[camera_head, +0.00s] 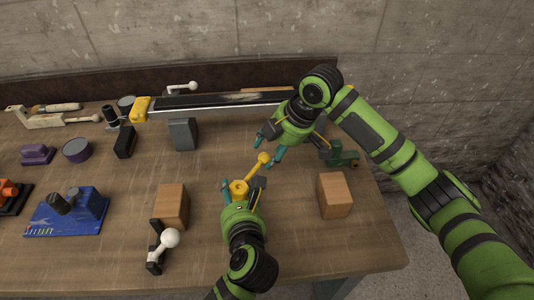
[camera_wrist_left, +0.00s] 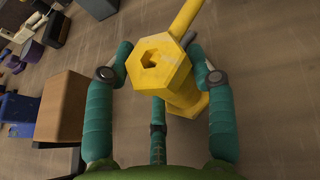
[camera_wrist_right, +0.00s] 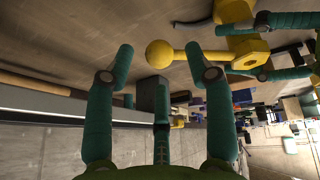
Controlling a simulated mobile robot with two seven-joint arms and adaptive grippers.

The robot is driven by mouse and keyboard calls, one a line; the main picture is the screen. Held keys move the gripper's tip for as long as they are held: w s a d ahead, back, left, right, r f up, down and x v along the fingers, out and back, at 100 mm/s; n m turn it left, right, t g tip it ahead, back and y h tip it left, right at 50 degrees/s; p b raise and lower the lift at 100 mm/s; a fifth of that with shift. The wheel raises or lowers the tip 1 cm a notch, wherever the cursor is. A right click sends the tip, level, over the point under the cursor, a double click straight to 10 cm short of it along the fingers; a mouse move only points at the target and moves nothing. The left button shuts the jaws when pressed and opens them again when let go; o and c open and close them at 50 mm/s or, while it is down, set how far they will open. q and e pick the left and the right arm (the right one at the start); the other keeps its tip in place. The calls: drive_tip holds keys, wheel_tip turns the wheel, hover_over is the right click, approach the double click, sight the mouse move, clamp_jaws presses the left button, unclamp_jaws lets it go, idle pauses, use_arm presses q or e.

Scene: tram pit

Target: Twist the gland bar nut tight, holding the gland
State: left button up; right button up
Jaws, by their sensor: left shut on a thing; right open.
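The gland (camera_wrist_left: 188,112) is a yellow body between the fingers of my left gripper (camera_head: 238,192), which is shut on it. The yellow hexagonal nut (camera_wrist_left: 158,70) with a dark central opening shows at its end; in the head view the nut (camera_head: 239,188) is just above my left gripper. A yellow bar (camera_head: 252,172) runs from it up and right to a ball end (camera_head: 263,158). My right gripper (camera_head: 266,152) is open at the ball end. In the right wrist view the ball (camera_wrist_right: 160,54) appears between the fingertips; I cannot tell if they touch it.
Wooden blocks stand left (camera_head: 172,205) and right (camera_head: 334,197) of my left gripper. A grey block (camera_head: 183,133) and a long dark bar with a yellow end (camera_head: 215,102) lie behind. A black bracket with a white ball (camera_head: 168,238) stands lower left, a blue fixture (camera_head: 68,215) further left.

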drive_tip(key=shift+x, duration=1.3)
clamp_jaws()
drive_tip(key=shift+s+d, duration=0.1)
drive_tip(key=shift+d, duration=0.05)
drive_tip(key=shift+s+d+m+t+h, duration=0.3)
drive_tip(key=shift+s+d+m+t, duration=0.3)
drive_tip(key=shift+m, duration=0.6)
drive_tip(key=shift+s+d+m+h, duration=0.15)
drive_tip(key=shift+s+d+m, duration=0.15)
drive_tip(key=shift+s+m, duration=0.3)
drive_tip(key=shift+s+d+m+h, duration=0.15)
drive_tip(key=shift+s+d+m, duration=0.2)
drive_tip(key=shift+s+m, duration=0.25)
drive_tip(key=shift+s+d+m+t+h, duration=0.15)
drive_tip(key=shift+s+m+t+h, duration=0.1)
drive_tip(key=shift+s+m, duration=0.4)
drive_tip(key=shift+s+d+m+t+h, duration=0.15)
drive_tip(key=shift+s+m+h, duration=0.15)
drive_tip(key=shift+s+m, duration=0.3)
drive_tip(key=shift+s+d+m+t+h, duration=0.25)
drive_tip(key=shift+s+m, duration=0.25)
drive_tip(key=shift+m, duration=0.25)
